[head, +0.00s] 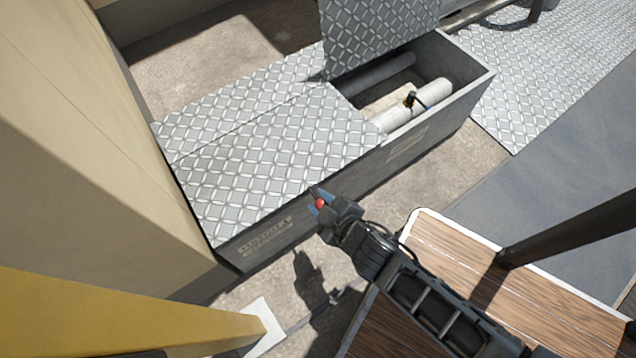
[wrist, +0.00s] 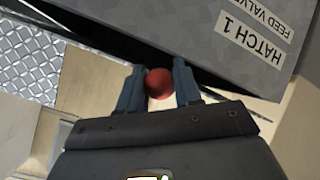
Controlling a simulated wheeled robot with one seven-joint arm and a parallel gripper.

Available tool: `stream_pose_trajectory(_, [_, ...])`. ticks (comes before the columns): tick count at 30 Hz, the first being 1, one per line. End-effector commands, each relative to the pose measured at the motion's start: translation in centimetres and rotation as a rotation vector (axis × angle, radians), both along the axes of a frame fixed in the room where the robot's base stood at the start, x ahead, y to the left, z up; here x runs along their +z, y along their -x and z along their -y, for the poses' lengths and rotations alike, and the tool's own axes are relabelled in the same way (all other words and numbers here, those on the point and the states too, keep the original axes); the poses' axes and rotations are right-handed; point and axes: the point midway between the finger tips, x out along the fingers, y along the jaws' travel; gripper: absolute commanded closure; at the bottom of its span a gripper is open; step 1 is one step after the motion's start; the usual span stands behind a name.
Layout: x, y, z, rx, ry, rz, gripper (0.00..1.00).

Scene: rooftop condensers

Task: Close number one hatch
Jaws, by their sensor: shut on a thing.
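My gripper (head: 322,204) is shut on a small red knob (wrist: 159,83) at the front of the long grey box. In the wrist view, the red knob sits between my two blue-grey fingers (wrist: 159,86). A white label (wrist: 250,38) reading HATCH 1 is upside down on the grey panel beside the fingers. The left diamond-plate lid (head: 280,150) looks flat or nearly flat over the left part of the box; I cannot tell if it is fully down. What joins the knob to the lid is hidden.
The right lid (head: 375,35) stands raised, showing pale pipes (head: 425,98) with a small valve inside the box. A wooden-topped surface (head: 480,290) is at lower right. A yellow beam (head: 120,315) is at lower left, and a beige wall (head: 80,130) is at left.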

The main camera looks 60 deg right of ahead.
Motion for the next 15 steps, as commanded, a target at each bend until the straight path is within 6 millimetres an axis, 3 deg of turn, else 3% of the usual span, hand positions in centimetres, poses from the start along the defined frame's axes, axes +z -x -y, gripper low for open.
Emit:
stream_pose_trajectory(1, [-1.6, 0.2, 0.1, -0.003, 0.001, -0.003, 1.00])
stream_pose_trajectory(6, [-3.4, 0.3, 0.0, -0.003, 0.001, -0.003, 1.00])
stream_pose_trajectory(15, [-4.7, 0.3, 0.1, -0.004, 0.001, -0.004, 1.00])
